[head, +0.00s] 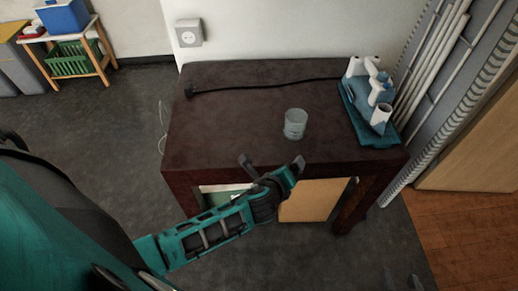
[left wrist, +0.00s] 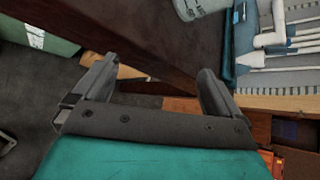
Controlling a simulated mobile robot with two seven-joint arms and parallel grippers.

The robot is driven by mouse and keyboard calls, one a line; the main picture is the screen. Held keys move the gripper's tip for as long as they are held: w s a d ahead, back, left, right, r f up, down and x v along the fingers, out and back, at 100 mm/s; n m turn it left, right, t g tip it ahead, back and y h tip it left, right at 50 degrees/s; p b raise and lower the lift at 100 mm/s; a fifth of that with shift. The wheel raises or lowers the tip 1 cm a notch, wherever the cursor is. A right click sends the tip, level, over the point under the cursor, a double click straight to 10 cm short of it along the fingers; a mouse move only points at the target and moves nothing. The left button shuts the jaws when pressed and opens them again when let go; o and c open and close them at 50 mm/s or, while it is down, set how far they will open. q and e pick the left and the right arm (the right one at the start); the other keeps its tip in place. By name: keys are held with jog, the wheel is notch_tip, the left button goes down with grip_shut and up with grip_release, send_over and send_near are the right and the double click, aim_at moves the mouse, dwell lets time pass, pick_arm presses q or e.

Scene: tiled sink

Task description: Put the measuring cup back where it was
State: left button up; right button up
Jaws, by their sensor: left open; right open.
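The measuring cup (head: 295,124), a clear, pale cup, stands upright on the dark wooden table (head: 225,135), right of the middle. Its lower part also shows at the top edge of the left wrist view (left wrist: 203,8).
A blue tray (head: 375,138) with white bottles and rolls stands at the table's right end. A black cord (head: 265,88) lies along the back. A tan panel (head: 308,203) shows below the front edge. Pipes (head: 432,65) rise at the right. The table's left half is mostly clear.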

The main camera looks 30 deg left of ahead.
pick_arm(q)
jog(key=s+a+r+n+h, duration=0.1)
jog(key=s+n+h, duration=0.2)
jog(key=s+n, duration=1)
jog(key=n, duration=0.9)
jog(key=shift+s+a+r, duration=0.15)
jog(key=shift+r, duration=0.2)
